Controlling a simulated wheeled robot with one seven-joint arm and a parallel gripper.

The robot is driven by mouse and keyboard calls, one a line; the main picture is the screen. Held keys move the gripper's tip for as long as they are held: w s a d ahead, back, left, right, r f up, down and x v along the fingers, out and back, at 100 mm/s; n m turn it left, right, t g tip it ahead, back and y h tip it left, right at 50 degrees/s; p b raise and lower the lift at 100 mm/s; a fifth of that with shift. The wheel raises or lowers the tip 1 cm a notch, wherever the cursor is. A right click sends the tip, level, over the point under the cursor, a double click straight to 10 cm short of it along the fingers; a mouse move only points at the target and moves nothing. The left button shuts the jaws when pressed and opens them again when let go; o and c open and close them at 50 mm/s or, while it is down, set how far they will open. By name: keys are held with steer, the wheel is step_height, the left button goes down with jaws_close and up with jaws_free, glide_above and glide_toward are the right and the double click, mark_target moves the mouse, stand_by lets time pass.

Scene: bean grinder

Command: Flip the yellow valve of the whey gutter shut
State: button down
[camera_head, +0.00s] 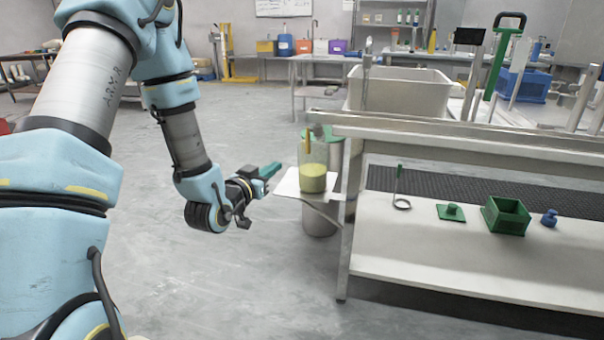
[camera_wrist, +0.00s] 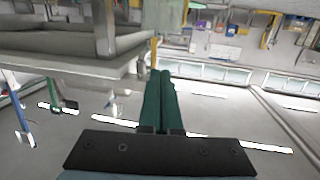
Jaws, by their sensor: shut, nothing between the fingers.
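The yellow valve (camera_head: 308,141) is a small upright yellow piece at the left end of the bench's edge, where the gutter (camera_head: 440,135) ends. It stands just above a clear jar (camera_head: 313,180) of pale yellow-green liquid. In the wrist view a thin yellow strip (camera_wrist: 153,52) shows just beyond my fingertips, likely the valve, with a clear vessel (camera_wrist: 163,16) beside it. My gripper (camera_head: 270,171) has green fingers and is left of the jar, lower than the valve and apart from it. In the wrist view its fingers (camera_wrist: 160,75) are together and empty.
The bench's lower shelf (camera_head: 450,250) holds a green box (camera_head: 506,215), a green lid (camera_head: 451,212) and a blue weight (camera_head: 549,218). A large white tub (camera_head: 400,92) stands behind.

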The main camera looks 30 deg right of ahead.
mark_target(307, 147)
steer(key=shift+s+d+f+h, duration=0.3)
steer(key=shift+s+d+h, duration=0.1)
steer(key=shift+d, duration=0.05)
steer(key=x, duration=1.4)
steer(key=shift+w, duration=0.1)
steer(key=shift+f, duration=0.1)
